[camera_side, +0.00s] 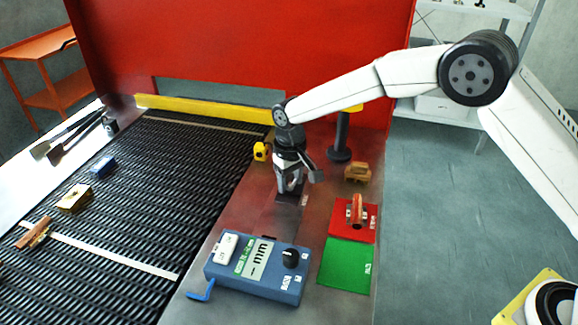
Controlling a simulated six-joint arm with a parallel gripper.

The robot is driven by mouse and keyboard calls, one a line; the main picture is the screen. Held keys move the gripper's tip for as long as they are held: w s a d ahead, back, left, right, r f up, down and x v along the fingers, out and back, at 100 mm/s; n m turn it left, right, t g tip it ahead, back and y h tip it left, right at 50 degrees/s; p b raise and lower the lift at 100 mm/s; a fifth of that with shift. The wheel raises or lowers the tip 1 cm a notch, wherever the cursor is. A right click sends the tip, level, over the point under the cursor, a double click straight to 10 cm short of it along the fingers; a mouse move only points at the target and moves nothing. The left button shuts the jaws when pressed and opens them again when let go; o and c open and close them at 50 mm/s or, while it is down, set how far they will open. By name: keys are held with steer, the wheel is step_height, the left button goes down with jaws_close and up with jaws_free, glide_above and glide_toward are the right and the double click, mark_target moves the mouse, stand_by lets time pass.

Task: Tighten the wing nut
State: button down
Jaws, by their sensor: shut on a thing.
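My gripper (291,184) points down over the metal strip between the belt and the coloured mats. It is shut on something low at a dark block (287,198). The wing nut itself is hidden by the fingers, so I cannot make out its shape or angle.
A blue box (262,285) with a black knob stands in front of my gripper. Red (343,224) and green (346,264) mats lie to the right, a brown part on the red one. A black post (341,140) stands behind right. The black mesh belt (150,215) with several small items runs at left.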

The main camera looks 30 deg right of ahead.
mark_target(291, 183)
steer(key=m, duration=0.5)
steer(key=shift+m, duration=0.3)
steer(key=m, duration=0.5)
stand_by(0.4)
steer(key=shift+c, duration=0.6)
jaws_free()
steer(key=shift+r, duration=0.1)
steer(key=shift+r, duration=3.85)
steer(key=shift+s+d, duration=0.1)
